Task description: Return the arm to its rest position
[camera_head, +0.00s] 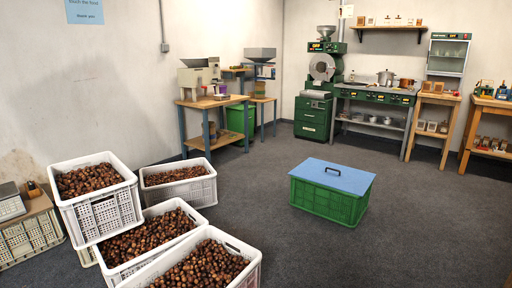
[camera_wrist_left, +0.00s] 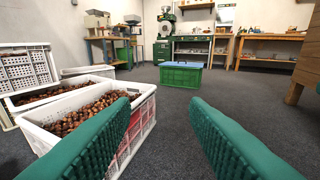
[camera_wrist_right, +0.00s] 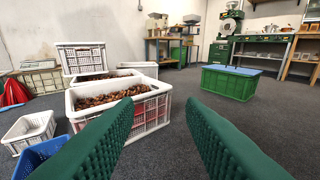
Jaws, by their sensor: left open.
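My left gripper (camera_wrist_left: 168,140) is open and empty, its two green ribbed fingers spread wide over the floor in the left wrist view. My right gripper (camera_wrist_right: 160,140) is also open and empty in the right wrist view, its fingers apart over bare carpet. Neither gripper nor arm shows in the head view. A white crate of chestnuts (camera_wrist_left: 142,118) stands beyond and to the left of the left gripper's fingers. The same kind of crate (camera_wrist_right: 151,117) shows beyond the right gripper's left finger. Neither gripper holds anything.
A green crate with a blue lid (camera_head: 332,169) stands alone on the dark carpet. Several white chestnut crates (camera_head: 103,212) cluster at the left. A small white basket (camera_wrist_right: 28,131) and a blue basket (camera_wrist_right: 40,155) sit at lower left. Machines and benches line the walls. The right floor is clear.

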